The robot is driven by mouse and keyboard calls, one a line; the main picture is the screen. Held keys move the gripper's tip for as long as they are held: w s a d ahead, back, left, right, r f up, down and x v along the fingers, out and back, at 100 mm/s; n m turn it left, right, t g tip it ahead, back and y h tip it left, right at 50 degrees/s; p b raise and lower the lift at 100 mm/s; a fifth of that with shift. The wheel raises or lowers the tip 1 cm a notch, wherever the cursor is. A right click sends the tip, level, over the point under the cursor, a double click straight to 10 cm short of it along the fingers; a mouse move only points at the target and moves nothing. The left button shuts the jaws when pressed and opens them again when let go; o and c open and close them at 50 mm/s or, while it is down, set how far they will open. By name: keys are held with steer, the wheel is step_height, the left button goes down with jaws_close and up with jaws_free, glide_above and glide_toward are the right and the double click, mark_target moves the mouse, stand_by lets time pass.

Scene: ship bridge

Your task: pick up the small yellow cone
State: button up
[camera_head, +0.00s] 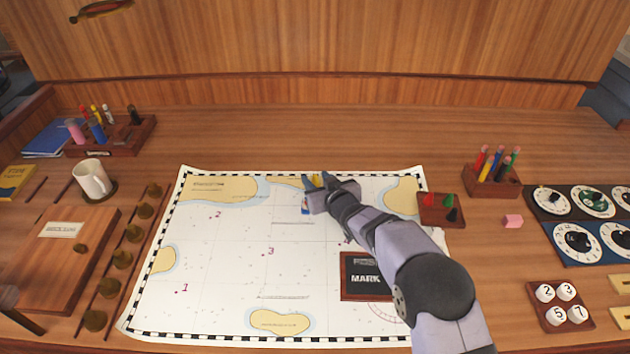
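A small yellow piece (314,181), likely the yellow cone, shows at the top edge of the chart, between the fingertips of my gripper. My gripper (316,183) reaches over the upper middle of the chart from the lower right. Its fingers lie on either side of the yellow piece and hide most of it. I cannot tell whether they touch it or grip it. A small blue item (305,208) shows just below the gripper, partly covered by it.
The chart (220,270) covers the desk's middle. A small tray (430,220) with red, green and black cones stands right of my arm. A dark MARK board (352,290) lies left of my arm. A pencil holder (490,185) and pink block (513,221) are further right; a mug (93,180) is left.

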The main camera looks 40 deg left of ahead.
jaws_close()
steer(key=shift+r, duration=0.1)
step_height(320, 180, up, 10)
steer(key=p, duration=0.1)
stand_by(0.4)
